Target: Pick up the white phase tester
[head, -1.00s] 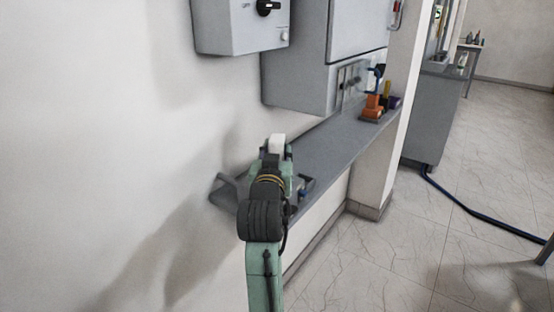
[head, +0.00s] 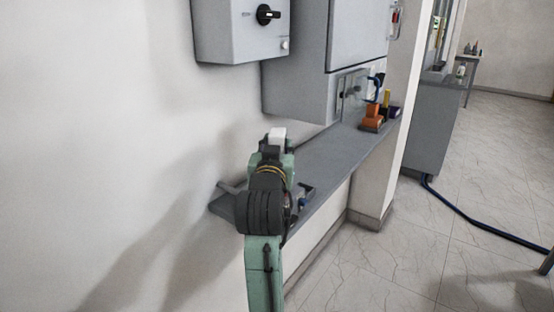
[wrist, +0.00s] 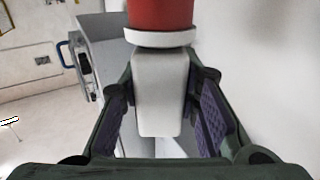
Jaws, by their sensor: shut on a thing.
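The white phase tester (wrist: 160,90) is between my gripper's fingers (wrist: 165,112) in the wrist view. It has a white body, a white collar and a red part (wrist: 160,12) at the far end. My gripper is shut on the white body, with a finger on each side. In the head view the tester's white part (head: 278,134) shows just beyond my gripper (head: 274,148), over the grey shelf. Most of the tester is hidden there by my arm.
The grey shelf (head: 335,150) runs along the wall, with orange and dark items (head: 372,117) at its far end. A grey switch box (head: 235,35) and a larger cabinet (head: 300,75) hang above. A tray-like holder (head: 228,203) is at the near end.

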